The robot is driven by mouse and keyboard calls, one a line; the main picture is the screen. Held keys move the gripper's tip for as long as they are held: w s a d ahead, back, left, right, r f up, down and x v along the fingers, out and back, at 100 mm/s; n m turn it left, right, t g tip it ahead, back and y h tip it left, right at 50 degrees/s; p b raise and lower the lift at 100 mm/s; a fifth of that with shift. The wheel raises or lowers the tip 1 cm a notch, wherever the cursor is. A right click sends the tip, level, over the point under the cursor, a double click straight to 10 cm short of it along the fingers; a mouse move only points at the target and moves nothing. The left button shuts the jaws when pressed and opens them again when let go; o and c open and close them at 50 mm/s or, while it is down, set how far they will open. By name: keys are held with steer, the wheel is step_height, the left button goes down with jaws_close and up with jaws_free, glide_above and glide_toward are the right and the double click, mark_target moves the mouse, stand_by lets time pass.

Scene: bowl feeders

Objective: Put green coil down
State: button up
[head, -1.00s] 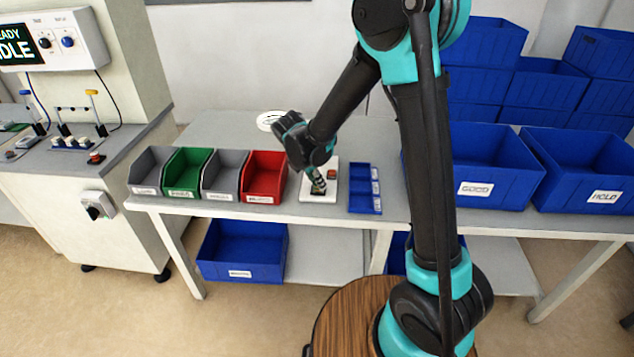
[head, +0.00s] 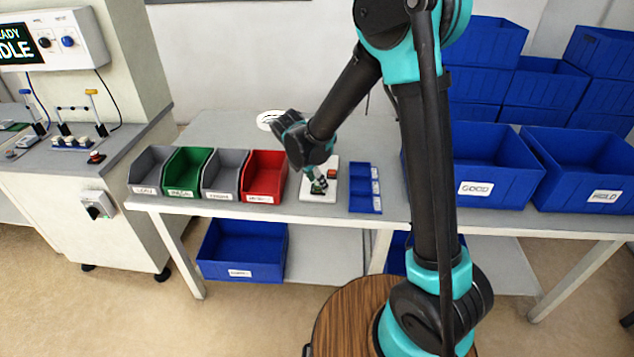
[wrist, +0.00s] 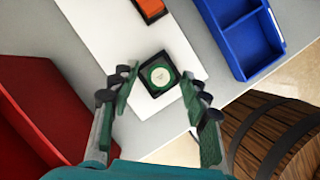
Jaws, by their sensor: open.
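The green coil (wrist: 160,75) is a round green ring with a pale centre. It sits in a dark square holder (wrist: 146,69) on a white plate (wrist: 190,50). In the head view the coil is a small green spot (head: 318,188) on the plate (head: 331,167), under my gripper (head: 318,183). In the wrist view my gripper (wrist: 160,100) is open, with its fingers apart on either side of the holder and nothing between the pads. The coil is visible between the fingertips and appears clear of them.
A red block (head: 332,173) lies at the back of the plate. A blue divided tray (head: 364,204) stands right of it, and a red bin (head: 265,174) left. Green (head: 186,172) and grey bins stand further left. Large blue bins (head: 488,170) fill the right.

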steer(key=v, duration=1.2)
steer(key=s+d+f+m+y, duration=0.1)
steer(key=s+d+f+m, duration=0.15)
steer(key=d+m, duration=0.55)
steer(key=s+d+f+m+y, duration=0.1)
steer(key=s+d+m, duration=0.3)
steer(key=d, duration=0.6)
steer(key=s+d+f+m+t+y, duration=0.1)
steer(key=s+d+f+m, duration=0.3)
steer(key=s+d+m, duration=0.5)
steer(key=m, duration=0.5)
steer(key=shift+s+d+f+m, duration=0.2)
steer(key=shift+f+m, duration=0.1)
steer(key=shift+f, duration=0.05)
